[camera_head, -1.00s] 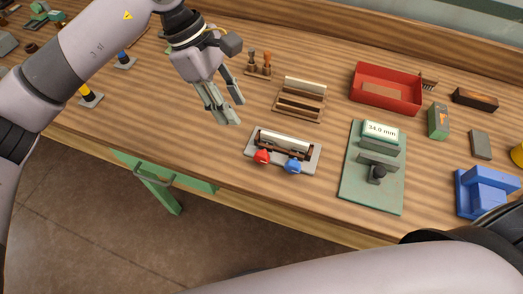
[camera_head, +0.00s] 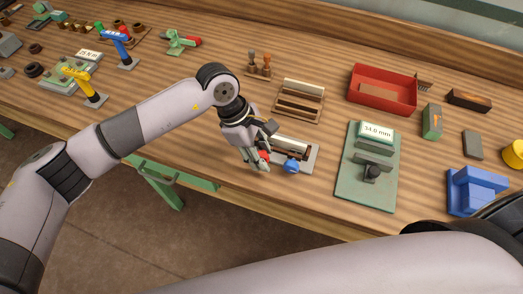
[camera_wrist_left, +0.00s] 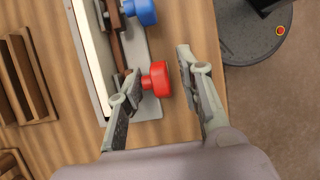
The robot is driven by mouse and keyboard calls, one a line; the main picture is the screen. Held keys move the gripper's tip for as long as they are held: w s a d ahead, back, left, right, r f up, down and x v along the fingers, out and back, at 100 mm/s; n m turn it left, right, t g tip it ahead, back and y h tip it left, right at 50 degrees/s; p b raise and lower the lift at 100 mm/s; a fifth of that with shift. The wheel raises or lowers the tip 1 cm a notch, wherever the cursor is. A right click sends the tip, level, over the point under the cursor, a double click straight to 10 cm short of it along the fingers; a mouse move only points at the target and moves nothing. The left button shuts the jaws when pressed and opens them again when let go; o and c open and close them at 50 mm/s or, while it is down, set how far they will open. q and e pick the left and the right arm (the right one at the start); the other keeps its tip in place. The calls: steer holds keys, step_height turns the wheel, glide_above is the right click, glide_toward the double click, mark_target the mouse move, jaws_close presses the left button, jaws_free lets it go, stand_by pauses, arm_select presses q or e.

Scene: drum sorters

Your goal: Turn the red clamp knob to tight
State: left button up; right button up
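The red clamp knob (camera_wrist_left: 158,78) sticks out from the near side of a grey clamp fixture (camera_wrist_left: 146,104). In the left wrist view it lies between the fingers of my left gripper (camera_wrist_left: 160,68), which is open. The left finger is close beside the knob's stem; a gap shows between the knob and the right finger. In the head view my left gripper (camera_head: 258,164) is over the fixture's left end (camera_head: 310,156) and partly hides the red knob (camera_head: 264,155). The blue knob (camera_head: 291,166) is just to its right. My right gripper is not in view.
A green gauge plate (camera_head: 350,185) with a "34.0 mm" display stands right of the fixture. A wooden rack (camera_head: 300,101) and a red tray (camera_head: 384,105) are behind. The bench's front edge is just in front of the knobs. The bench left of the fixture is clear.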

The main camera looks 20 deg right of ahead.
arm_select(q)
steer(key=shift+c, duration=0.4)
jaws_close()
